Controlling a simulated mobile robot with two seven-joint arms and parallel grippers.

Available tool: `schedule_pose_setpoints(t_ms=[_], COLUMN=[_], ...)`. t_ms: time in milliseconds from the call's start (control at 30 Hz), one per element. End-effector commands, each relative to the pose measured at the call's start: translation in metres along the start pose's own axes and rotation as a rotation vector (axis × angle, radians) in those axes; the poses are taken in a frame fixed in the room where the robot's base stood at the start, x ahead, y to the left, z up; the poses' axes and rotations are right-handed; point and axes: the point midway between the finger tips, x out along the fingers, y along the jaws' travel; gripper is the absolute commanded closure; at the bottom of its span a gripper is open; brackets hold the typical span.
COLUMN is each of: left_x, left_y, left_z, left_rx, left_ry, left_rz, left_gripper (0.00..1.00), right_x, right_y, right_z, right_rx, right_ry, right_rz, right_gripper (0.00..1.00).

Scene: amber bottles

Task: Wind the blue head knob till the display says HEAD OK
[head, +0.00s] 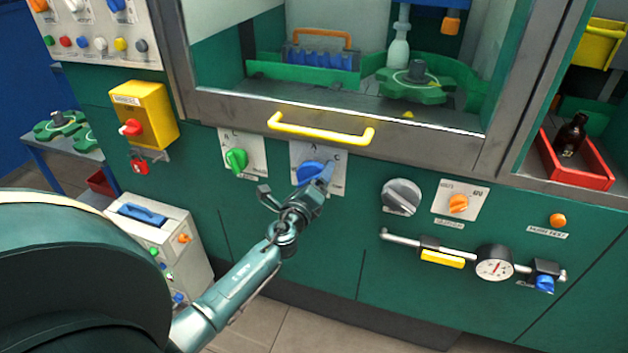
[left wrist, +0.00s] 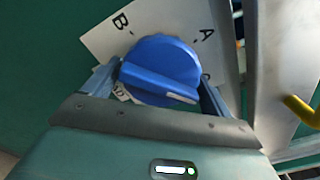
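The blue knob (head: 311,173) sits on a pale plate on the green machine front, below the yellow handle. In the left wrist view the blue knob (left wrist: 160,68) fills the space between my fingers, with a pale mark on its ridge and letters A, B and C around it on the plate. My left gripper (head: 296,178) is at the knob, its fingers spread, one on each side. In the head view the left finger stands clear of the knob; I cannot tell whether the other touches it. My right gripper is not in view. No display reading HEAD OK can be made out.
A green knob (head: 236,160) is just left and a grey knob (head: 402,196) to the right. The yellow handle (head: 320,129) juts out above. A pipe with a gauge (head: 494,268) runs lower right. A red tray (head: 574,168) holds an amber bottle (head: 570,135).

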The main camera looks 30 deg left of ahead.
Motion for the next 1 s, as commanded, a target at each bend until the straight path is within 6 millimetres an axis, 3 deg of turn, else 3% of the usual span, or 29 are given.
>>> schedule_pose_setpoints(t_ms=[133,467,567,1000], left_x=[0.0,-0.006,-0.02,-0.111], left_y=[0.0,0.001,0.001,0.002], left_z=[0.0,0.0,-0.001,-0.001], left_rx=[0.001,0.002,0.002,0.001], left_ry=[0.0,0.001,0.002,0.001], left_rz=[0.0,0.001,0.002,0.002], left_gripper=[0.03,0.03,0.03,0.03], right_x=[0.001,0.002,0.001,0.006], right_y=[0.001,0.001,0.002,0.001], right_z=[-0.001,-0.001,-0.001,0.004], right_rx=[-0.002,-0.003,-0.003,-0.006], right_ry=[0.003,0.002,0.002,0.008], right_rz=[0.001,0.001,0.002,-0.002], right_gripper=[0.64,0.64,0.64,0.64])
